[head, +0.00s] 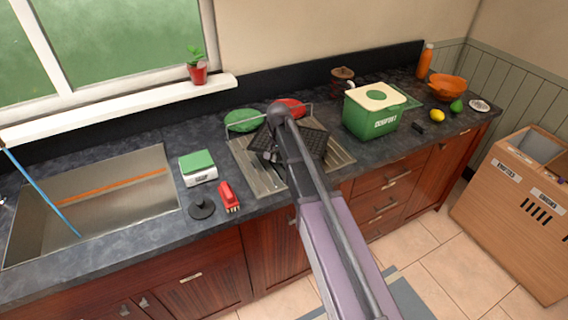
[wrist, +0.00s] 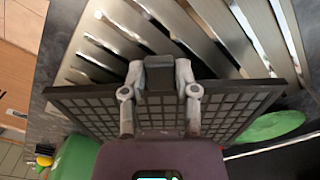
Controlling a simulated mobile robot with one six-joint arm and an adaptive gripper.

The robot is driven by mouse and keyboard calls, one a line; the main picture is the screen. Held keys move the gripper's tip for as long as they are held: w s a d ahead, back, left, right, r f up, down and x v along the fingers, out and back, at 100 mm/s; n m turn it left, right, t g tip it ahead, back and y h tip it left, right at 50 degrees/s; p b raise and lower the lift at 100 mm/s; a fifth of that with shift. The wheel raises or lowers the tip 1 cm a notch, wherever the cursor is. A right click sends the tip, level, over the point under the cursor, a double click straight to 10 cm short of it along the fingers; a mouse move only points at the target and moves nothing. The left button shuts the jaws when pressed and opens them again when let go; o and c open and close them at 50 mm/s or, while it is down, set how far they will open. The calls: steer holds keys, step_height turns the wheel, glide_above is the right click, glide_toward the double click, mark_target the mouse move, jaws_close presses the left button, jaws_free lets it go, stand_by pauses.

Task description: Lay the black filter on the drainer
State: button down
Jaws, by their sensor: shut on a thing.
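The black filter (wrist: 235,104) is a flat rectangular grid panel. In the wrist view my gripper (wrist: 160,75) is shut on it near the middle of one long edge. I cannot tell whether the filter touches the drainer.
A green lidded bin (head: 372,115) stands right of the drainer. A green plate (head: 243,120) and a red plate (head: 292,107) are at its back. A scale (head: 198,168), a red brush-like item (head: 229,197) and a black disc (head: 201,208) lie left, beside the sink (head: 100,203).

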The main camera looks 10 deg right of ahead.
mark_target(281, 168)
steer(key=shift+w+d, duration=0.25)
steer(key=shift+w, duration=0.2)
steer(key=shift+w+d+f+b, duration=0.15)
steer(key=shift+f+b, duration=0.15)
steer(key=shift+b, duration=0.05)
step_height(281, 168, down, 3)
steer(key=b, duration=0.3)
steer(key=shift+c, duration=1.8)
jaws_free()
steer(key=shift+r, duration=0.15)
